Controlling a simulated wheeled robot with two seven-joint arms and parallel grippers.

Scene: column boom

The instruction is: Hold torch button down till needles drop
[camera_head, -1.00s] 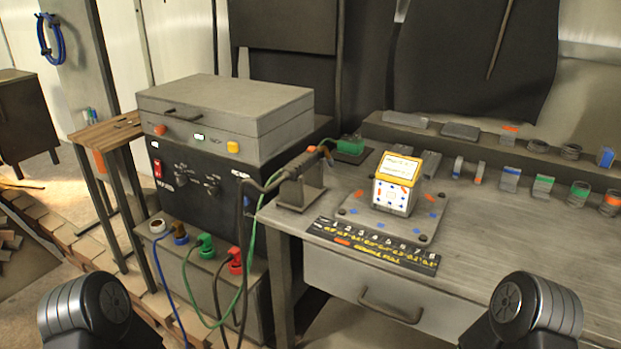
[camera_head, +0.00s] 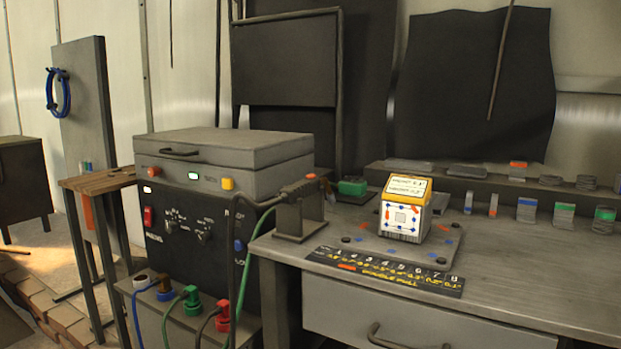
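The torch (camera_head: 289,192) rests in a grey holder block (camera_head: 299,219) at the left end of the workbench, its cable hanging down on the left. A black welding machine (camera_head: 198,231) with a red switch (camera_head: 148,217) and knobs stands left of the bench. A grey case (camera_head: 222,148) with orange, green and yellow lights on its front sits on top of it. A white and yellow box (camera_head: 406,209) with markings stands on a grey plate on the bench; no needles can be made out. Neither of my grippers is in view.
A numbered black strip (camera_head: 385,271) lies along the bench's front edge, above a drawer (camera_head: 415,326). Blue, green and red plugs (camera_head: 191,300) with cables stick out below the machine. Several small blocks line the bench's back right. A wooden side table (camera_head: 97,182) stands at left.

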